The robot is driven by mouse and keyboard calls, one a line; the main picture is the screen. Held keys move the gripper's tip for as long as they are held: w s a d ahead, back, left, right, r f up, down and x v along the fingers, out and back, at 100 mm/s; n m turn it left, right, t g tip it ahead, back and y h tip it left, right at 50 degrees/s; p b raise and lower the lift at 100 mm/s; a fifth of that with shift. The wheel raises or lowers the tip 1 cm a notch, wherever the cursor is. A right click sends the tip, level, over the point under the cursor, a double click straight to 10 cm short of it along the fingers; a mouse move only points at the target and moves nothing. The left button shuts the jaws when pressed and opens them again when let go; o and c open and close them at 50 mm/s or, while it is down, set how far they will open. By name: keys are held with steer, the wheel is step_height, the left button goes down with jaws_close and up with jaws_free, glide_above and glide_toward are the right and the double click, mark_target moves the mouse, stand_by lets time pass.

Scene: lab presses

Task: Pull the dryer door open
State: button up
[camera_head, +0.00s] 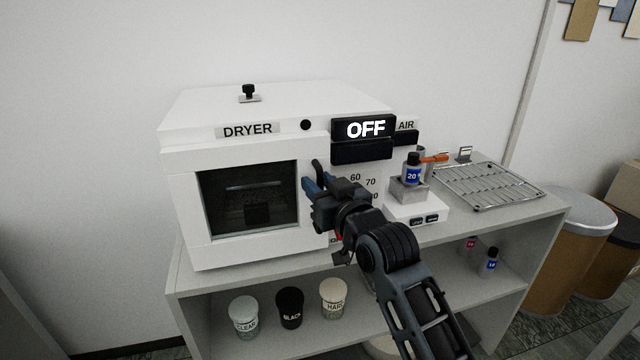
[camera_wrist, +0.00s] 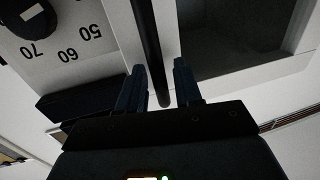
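The white dryer (camera_head: 270,104) stands on a shelf unit, and its door (camera_head: 180,215) with a dark window looks closed. The door's black vertical bar handle (camera_wrist: 147,35) runs down between my two fingers in the wrist view; its upper end shows just above my gripper in the head view (camera_head: 317,168). My gripper (camera_wrist: 160,78) is open, with a finger on each side of the bar and visible gaps beside it. In the head view my gripper (camera_head: 311,184) is at the right edge of the door and hides most of the handle.
A dial (camera_wrist: 25,18) with temperature numbers is beside the handle. A small scale (camera_head: 418,208) holding a block and a bottle, and a wire rack (camera_head: 490,186), stand right of the dryer. Several jars stand on the lower shelf (camera_head: 215,318).

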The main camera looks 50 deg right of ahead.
steer(key=shift+c, duration=0.3)
jaws_close()
steer(key=shift+s, duration=0.1)
